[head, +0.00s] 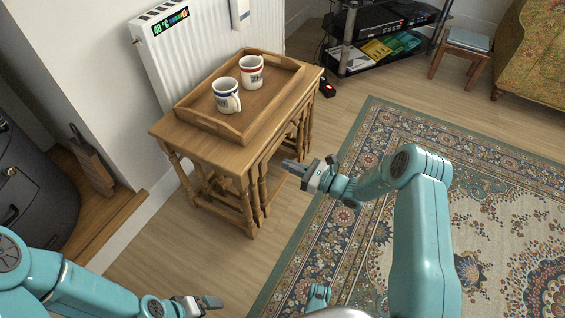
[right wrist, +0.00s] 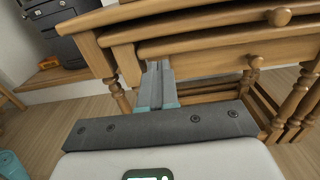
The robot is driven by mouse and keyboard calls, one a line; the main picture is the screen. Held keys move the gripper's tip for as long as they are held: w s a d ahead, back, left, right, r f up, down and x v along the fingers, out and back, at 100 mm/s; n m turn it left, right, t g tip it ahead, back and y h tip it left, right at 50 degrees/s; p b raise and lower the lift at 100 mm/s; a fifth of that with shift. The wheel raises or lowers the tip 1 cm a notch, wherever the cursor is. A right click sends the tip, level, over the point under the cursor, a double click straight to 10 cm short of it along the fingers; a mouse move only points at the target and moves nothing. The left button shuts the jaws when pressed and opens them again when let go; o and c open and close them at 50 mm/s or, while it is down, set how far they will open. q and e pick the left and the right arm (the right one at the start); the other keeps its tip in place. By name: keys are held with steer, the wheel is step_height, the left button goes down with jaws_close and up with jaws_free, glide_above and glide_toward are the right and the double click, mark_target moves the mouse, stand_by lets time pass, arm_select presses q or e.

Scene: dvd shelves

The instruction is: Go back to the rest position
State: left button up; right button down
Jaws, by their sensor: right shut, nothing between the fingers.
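My right gripper (head: 291,166) is shut and empty in the head view, in front of the right side of the wooden nest of tables (head: 165,131). In the right wrist view its closed fingers (right wrist: 158,85) point toward the tables' drawer fronts (right wrist: 215,42); I cannot tell whether they touch. My left gripper (head: 212,302) is low at the bottom of the head view, over the floor and away from the tables. Its jaw state is not clear.
A wooden tray (head: 205,124) with two mugs, one blue-marked (head: 226,96) and one red-marked (head: 251,73), sits on the tables. A radiator (head: 185,55) stands behind. A patterned rug (head: 500,190) covers the right. Bare floor (head: 190,245) lies in front of the tables.

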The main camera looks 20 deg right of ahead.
steer(key=p+v, duration=0.2)
steer(key=v, duration=0.6)
steer(key=a+r+n+g+y, duration=0.3)
steer(key=a+r, duration=0.1)
steer(key=a, duration=0.4)
steer(key=s+a+n+g, duration=0.5)
steer(key=s+a+g, duration=0.25)
steer(key=a, duration=0.35)
steer(key=s+a+f+n+g+h, duration=0.1)
steer(key=s+f+n+g+h, duration=0.15)
steer(key=s, duration=0.45)
steer(key=s+a+f+n+g+h, duration=0.1)
steer(key=s+a+f+n+g, duration=0.1)
steer(key=s+n+g, duration=0.35)
steer(key=s+d+f+n+t+h, duration=0.3)
steer(key=s+d+f+n+h, duration=0.25)
steer(key=s+n+h, duration=0.2)
arm_select(q)
step_height(320, 180, up, 33)
steer(key=s+d+p, duration=0.1)
steer(key=p, duration=3)
steer(key=shift+s+m+g, duration=0.15)
steer(key=shift+m+g, duration=0.15)
arm_select(e)
step_height(320, 180, up, 30)
steer(key=w+n+t, duration=0.2)
steer(key=shift+w+d, duration=0.25)
steer(key=shift+d, duration=0.05)
